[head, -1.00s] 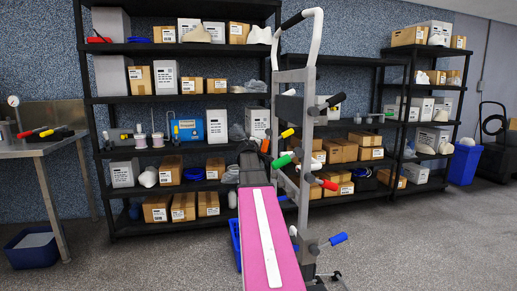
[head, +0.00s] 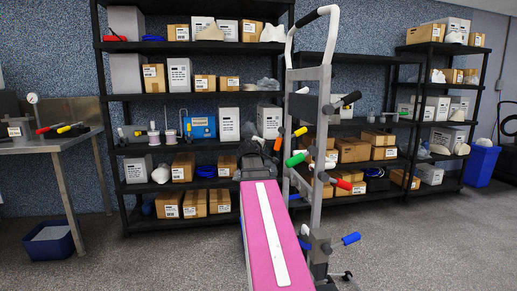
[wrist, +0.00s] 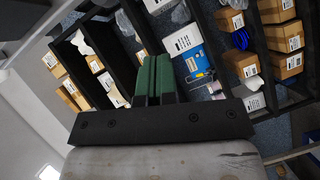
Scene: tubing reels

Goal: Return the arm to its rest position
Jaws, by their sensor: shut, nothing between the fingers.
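My arm, with a pink link and a white stripe, stretches forward and away from me at the lower middle of the head view. Its dark far end shows in front of the shelves. My gripper (wrist: 154,62) shows in the wrist view as two green-padded fingers pressed together, with nothing between them. The fingers point toward shelves with boxes, and they appear clear of them. In the head view the fingers cannot be made out.
A grey upright frame (head: 325,150) with coloured handles stands close right of my arm. Black shelving (head: 110,95) with boxes lines the wall. A metal table (head: 50,143) stands left, with a blue tub (head: 52,243) beneath. A blue bin (head: 482,165) stands right. Open floor (head: 160,265) lies front left.

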